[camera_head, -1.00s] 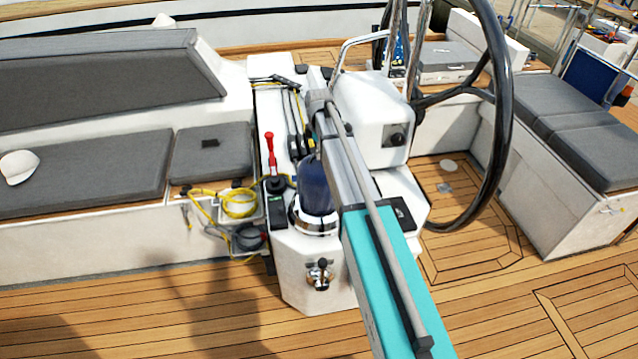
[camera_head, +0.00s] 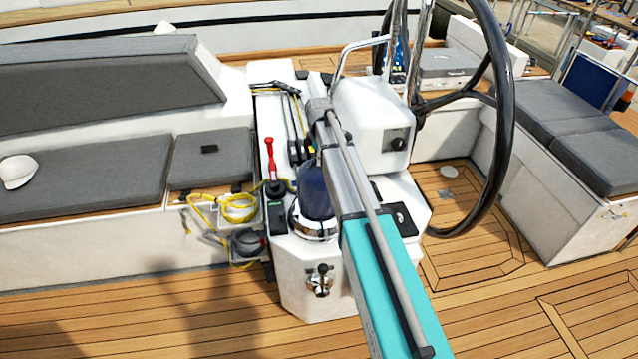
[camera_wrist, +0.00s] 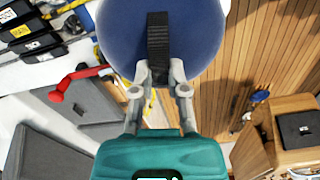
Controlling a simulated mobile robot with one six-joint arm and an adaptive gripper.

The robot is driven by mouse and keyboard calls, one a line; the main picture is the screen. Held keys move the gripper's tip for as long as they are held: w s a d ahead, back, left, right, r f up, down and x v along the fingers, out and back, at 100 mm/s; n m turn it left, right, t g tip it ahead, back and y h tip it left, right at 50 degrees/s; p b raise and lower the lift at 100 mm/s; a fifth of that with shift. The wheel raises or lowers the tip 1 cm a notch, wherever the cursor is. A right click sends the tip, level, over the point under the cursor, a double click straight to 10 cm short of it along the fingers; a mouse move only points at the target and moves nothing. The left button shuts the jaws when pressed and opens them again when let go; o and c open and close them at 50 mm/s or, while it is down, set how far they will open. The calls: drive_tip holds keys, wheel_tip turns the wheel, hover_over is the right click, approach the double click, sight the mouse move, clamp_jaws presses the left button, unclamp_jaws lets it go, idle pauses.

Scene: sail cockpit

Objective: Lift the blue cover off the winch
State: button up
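The blue cover (camera_head: 315,192) sits over the winch (camera_head: 316,229), whose shiny metal lower part shows below it. My arm hides its right side in the head view. In the wrist view the blue cover (camera_wrist: 120,35) fills the top middle, with a black strap (camera_wrist: 158,35) across it. My gripper (camera_wrist: 160,72) has its fingers drawn in on either side of the strap, and they look closed on it. The fingertips' exact contact is small in the picture. My gripper is hidden behind my arm in the head view.
A red-handled lever (camera_head: 271,160) and a coiled yellow rope (camera_head: 239,207) are left of the winch. A white pedestal (camera_head: 372,125) stands behind, and a large black steering wheel (camera_head: 503,130) is at right. The wooden deck (camera_head: 150,315) in front is clear.

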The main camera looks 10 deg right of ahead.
drive_tip(key=shift+r, duration=0.1)
clamp_jaws()
drive_tip(key=shift+r+p, duration=2)
drive_tip(key=shift+p, duration=0.15)
drive_tip(key=shift+r, duration=0.1)
drive_tip(key=shift+r+p, duration=2.05)
drive_tip(key=shift+p, duration=0.05)
drive_tip(key=shift+r+p, duration=2.05)
drive_tip(key=shift+p, duration=0.05)
drive_tip(key=shift+r+p, duration=2.1)
